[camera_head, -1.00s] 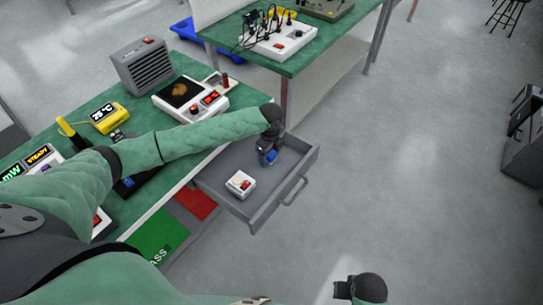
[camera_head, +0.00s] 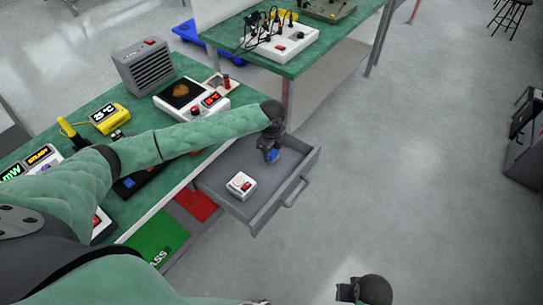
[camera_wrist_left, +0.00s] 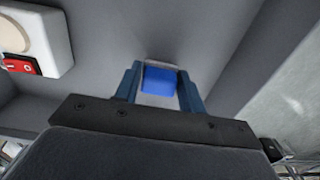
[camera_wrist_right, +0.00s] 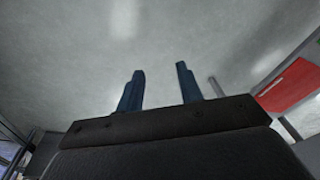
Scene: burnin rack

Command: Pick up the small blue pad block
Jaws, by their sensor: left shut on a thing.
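The small blue pad block (camera_head: 273,156) is at my left gripper (camera_head: 271,152), over the open grey drawer. In the left wrist view the blue block (camera_wrist_left: 159,80) sits between the two fingers of my left gripper (camera_wrist_left: 160,84), which are shut on it; a pale edge runs along its far side. I cannot tell whether the block still touches the drawer floor. My right gripper (camera_wrist_right: 160,82) is open and empty in the right wrist view, over bare floor.
The grey drawer (camera_head: 267,207) is pulled out from the green bench. A white box with a red switch (camera_head: 241,185) lies in it, left of my left gripper. A hot plate (camera_head: 192,97) and a heater (camera_head: 143,66) stand on the bench.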

